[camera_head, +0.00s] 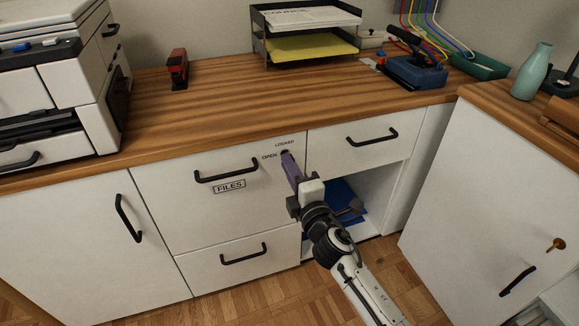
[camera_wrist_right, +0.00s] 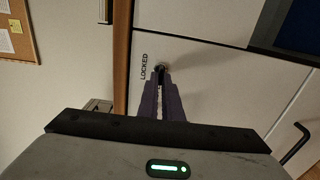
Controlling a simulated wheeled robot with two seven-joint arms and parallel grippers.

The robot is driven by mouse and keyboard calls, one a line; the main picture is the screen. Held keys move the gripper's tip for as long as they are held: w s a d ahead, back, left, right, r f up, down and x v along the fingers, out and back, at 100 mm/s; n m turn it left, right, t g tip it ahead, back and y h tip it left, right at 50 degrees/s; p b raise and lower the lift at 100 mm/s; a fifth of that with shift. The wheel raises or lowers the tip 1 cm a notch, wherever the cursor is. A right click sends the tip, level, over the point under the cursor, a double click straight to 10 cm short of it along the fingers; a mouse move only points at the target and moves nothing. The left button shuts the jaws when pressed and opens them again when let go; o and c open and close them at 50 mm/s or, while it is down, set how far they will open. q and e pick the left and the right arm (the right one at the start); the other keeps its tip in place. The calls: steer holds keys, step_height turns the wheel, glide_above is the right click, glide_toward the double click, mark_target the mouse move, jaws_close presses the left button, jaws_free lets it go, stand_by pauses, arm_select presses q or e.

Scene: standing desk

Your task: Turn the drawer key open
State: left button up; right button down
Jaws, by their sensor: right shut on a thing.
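The FILES drawer (camera_head: 160,180) is a white front with a black bar handle, flush with the cabinet. Its lock, at the upper right corner, has OPEN printed to the left and LOCKED above. My right gripper (camera_head: 290,160) reaches this lock from the lower right, its purple fingers shut on the key there. In the right wrist view the fingertips (camera_wrist_right: 160,82) close around a small dark key (camera_wrist_right: 160,68) at the lock, beside the word LOCKED. The fingers hide most of the key, so I cannot tell its angle. My left gripper is out of view.
A drawer (camera_head: 358,145) with a black handle is right of the lock, above an open shelf with a blue item (camera_head: 345,195). A brass key (camera_head: 556,244) sits in the right cabinet door. The wooden desktop (camera_head: 220,95) overhangs above, holding a printer (camera_head: 90,75) and red stapler (camera_head: 178,68).

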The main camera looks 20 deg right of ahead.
steer(key=c, duration=1.9)
jaws_free()
steer(key=shift+c, duration=0.2)
steer(key=s, duration=1)
steer(key=shift+s+d+p, duration=0.15)
steer(key=shift+d+p, duration=0.05)
steer(key=shift+p, duration=0.15)
